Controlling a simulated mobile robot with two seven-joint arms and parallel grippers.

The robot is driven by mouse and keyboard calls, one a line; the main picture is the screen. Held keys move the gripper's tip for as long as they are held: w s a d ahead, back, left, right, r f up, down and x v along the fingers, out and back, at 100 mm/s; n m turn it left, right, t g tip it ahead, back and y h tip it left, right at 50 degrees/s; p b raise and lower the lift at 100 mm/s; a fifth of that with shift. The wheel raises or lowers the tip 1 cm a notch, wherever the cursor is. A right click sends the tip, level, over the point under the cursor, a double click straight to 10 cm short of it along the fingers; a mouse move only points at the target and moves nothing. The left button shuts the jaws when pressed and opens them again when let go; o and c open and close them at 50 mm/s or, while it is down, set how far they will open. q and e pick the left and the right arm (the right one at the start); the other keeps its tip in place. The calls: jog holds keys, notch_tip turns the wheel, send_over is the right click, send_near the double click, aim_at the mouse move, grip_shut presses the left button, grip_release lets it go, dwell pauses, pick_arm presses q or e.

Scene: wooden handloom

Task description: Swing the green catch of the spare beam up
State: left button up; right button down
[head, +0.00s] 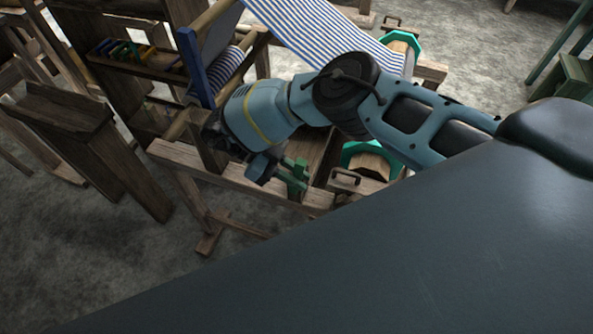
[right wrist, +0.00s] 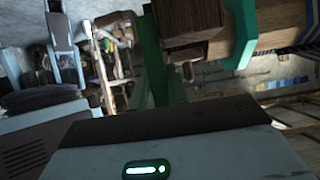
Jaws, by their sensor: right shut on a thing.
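The green catch (head: 293,177) shows on the front rail of the loom in the head view, just right of my right gripper (head: 262,166). The gripper is shut on the catch; the contact itself is hard to see. In the right wrist view a green bar (right wrist: 155,62) stands up behind my gripper body, its lower end hidden. The spare beam (head: 373,164), a wooden roller with a green end disc (head: 352,148), lies to the right of the catch, partly under my right arm. My left gripper is not in view.
Striped cloth (head: 325,28) runs across the loom behind my arm. A blue upright (head: 196,68) stands close left of my right wrist. A metal handle (head: 345,179) sits on the frame right of the catch. The floor in front of the loom is clear.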

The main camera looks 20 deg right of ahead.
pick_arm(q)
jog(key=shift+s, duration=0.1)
pick_arm(e)
jog(key=shift+r, duration=0.1)
jog(key=c, duration=1.4)
grip_release()
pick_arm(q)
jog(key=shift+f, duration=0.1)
pick_arm(e)
jog(key=shift+o, duration=0.2)
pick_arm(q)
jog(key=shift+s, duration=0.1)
pick_arm(e)
jog(key=shift+w, duration=0.1)
